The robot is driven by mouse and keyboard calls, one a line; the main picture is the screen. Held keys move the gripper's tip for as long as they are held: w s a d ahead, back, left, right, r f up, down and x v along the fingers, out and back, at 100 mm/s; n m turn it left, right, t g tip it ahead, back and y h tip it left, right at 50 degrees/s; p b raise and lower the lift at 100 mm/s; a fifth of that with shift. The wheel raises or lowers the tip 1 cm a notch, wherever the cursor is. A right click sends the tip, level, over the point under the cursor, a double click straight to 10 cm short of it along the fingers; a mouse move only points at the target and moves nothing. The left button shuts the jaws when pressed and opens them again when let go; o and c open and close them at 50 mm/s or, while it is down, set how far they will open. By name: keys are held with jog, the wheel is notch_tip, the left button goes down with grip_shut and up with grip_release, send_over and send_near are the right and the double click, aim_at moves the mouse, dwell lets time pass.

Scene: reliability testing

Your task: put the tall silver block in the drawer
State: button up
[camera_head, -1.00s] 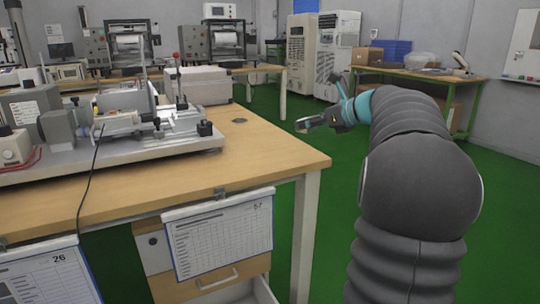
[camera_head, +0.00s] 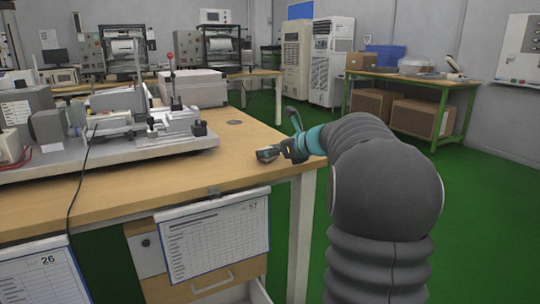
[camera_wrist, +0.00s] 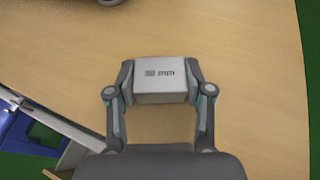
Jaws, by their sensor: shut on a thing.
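The silver block (camera_wrist: 162,83) is a grey box with dark print on its top face. In the wrist view it sits between the two fingers of my gripper (camera_wrist: 160,92), which are shut on it. In the head view my gripper (camera_head: 268,154) is near the right corner of the wooden table, and the block is too small to make out clearly. A wooden drawer (camera_head: 213,283) with a metal handle is in the cabinet under the table. It appears pulled out, with a pale side wall (camera_head: 261,292) showing. Its inside is hidden.
The wooden table (camera_head: 245,140) bears a test machine (camera_head: 130,135) at the left. Clipboards (camera_head: 215,235) hang from its front edge, over the cabinet. A table leg (camera_head: 300,235) stands right of the drawer. Green floor is free to the right.

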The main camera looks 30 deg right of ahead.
jog(key=shift+f, duration=0.3)
jog(key=o, duration=1.3)
jog(key=shift+c, duration=0.2)
jog(key=shift+r, duration=0.25)
jog(key=v, duration=1.2)
jog(key=shift+p, duration=0.45)
